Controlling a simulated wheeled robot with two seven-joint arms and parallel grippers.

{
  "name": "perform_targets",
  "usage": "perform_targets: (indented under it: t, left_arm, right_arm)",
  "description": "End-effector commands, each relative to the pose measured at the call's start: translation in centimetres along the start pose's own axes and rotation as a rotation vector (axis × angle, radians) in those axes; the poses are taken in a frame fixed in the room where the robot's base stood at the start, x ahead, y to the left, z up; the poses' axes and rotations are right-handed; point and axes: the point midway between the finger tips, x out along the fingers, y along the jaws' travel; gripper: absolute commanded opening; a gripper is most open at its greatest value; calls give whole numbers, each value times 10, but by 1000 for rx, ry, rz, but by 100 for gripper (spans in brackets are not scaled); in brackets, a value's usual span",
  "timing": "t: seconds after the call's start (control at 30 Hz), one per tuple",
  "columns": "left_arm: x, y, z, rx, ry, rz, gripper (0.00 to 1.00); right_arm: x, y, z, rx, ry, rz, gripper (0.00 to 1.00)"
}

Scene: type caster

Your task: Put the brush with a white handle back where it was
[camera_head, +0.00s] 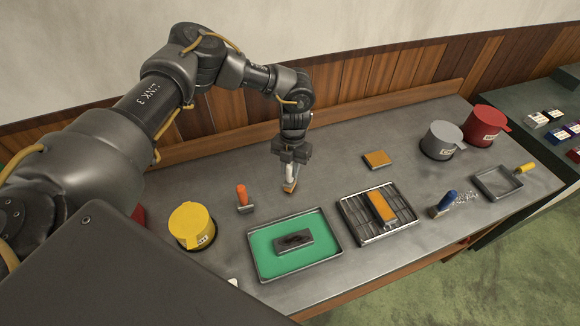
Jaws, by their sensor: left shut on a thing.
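My left gripper (291,158) points down over the back middle of the grey table. It is shut on the brush with a white handle (291,173). The white handle hangs below the fingers, with a tan-orange brush head at its lower end, at or just above the tabletop; I cannot tell whether it touches. An orange-handled brush (243,197) stands to the left of it. A blue-handled brush (444,204) stands at the right, beside small bright bits. My right gripper is not in view.
A green-lined tray (322,270) with a dark block and a slotted metal tray (410,237) with an orange-topped block lie in front. Yellow (192,225), grey (440,140) and red (485,125) pots, an orange block (377,159) and a dustpan (497,183) stand around.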

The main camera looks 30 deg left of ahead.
Motion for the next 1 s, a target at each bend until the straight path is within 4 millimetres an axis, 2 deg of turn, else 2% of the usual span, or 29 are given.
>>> perform_targets:
  t: [0.1,0.13,0.27,0.53,0.63,0.67,0.77,1.0]
  left_arm:
    - [5,0,0,0,0,0,1]
    - [3,0,0,0,0,0,28]
    - [3,0,0,0,0,0,45]
    - [2,0,0,0,0,0,46]
    - [-4,0,0,0,-1,0,46]
    - [-4,0,1,-1,-1,-1,46]
    - [-17,-1,1,0,-3,-3,46]
    - [-68,0,2,0,-5,-1,46]
  right_arm:
    - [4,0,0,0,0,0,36]
    - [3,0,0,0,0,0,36]
    - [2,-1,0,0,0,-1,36]
    - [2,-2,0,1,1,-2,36]
    - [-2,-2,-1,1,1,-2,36]
    - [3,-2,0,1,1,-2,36]
    - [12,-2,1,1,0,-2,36]
    - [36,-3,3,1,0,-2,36]
